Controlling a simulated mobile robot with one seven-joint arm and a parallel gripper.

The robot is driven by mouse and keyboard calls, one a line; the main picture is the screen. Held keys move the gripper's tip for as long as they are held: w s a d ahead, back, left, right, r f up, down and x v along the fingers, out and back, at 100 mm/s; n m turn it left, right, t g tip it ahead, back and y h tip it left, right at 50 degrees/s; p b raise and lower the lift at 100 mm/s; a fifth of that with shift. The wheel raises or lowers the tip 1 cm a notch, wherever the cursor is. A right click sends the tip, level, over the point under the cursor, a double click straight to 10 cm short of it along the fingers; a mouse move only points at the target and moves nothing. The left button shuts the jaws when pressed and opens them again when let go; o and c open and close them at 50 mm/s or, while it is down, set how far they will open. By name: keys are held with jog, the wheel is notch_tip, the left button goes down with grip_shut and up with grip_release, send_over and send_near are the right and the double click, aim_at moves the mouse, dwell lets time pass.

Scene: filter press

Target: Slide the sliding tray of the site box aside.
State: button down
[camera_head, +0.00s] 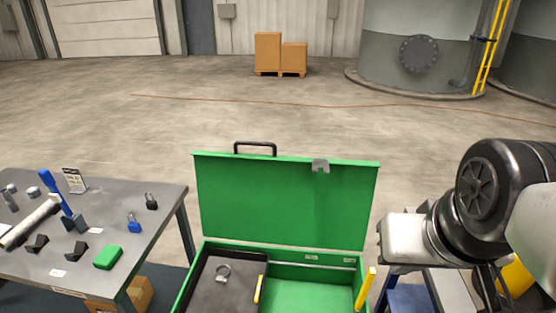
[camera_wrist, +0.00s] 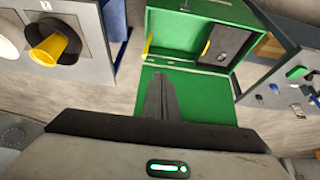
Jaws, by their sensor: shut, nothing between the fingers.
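The green site box (camera_head: 310,257) stands open in front of me, its lid (camera_head: 285,200) raised at the back. The dark sliding tray (camera_head: 227,293) covers the left part of the box and has a yellow handle (camera_head: 259,290) at its right edge. A small grey ring-shaped item (camera_head: 223,271) lies on it. The right part shows bare green floor. In the wrist view the tray (camera_wrist: 232,42) is upper right, beyond the lid. My gripper (camera_wrist: 160,72) is shut and empty, seen in front of the lid; contact cannot be told. Its fingers do not show in the head view.
Another yellow handle (camera_head: 365,288) stands at the box's right side.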

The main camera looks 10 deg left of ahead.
jog(key=shift+w, duration=0.1)
jog(key=w+a+f+n+g+b, duration=0.1)
jog(key=w+a+f+n+b, duration=0.2)
jog(key=w+f+n+b, duration=0.35)
jog(key=n+g+y+b, duration=0.4)
jog(key=n+g+b, duration=0.1)
jog(key=n+b, duration=0.7)
send_over(241, 312)
jog(key=s+d, duration=0.1)
jog(key=s, duration=0.3)
jog(key=shift+m, duration=0.25)
jog(key=f, duration=4.9)
jog(key=shift+w+d, duration=0.2)
jog(key=d, duration=0.3)
jog(key=shift+w+r, duration=0.1)
jog(key=shift+r, duration=0.3)
jog(key=shift+d, duration=0.6)
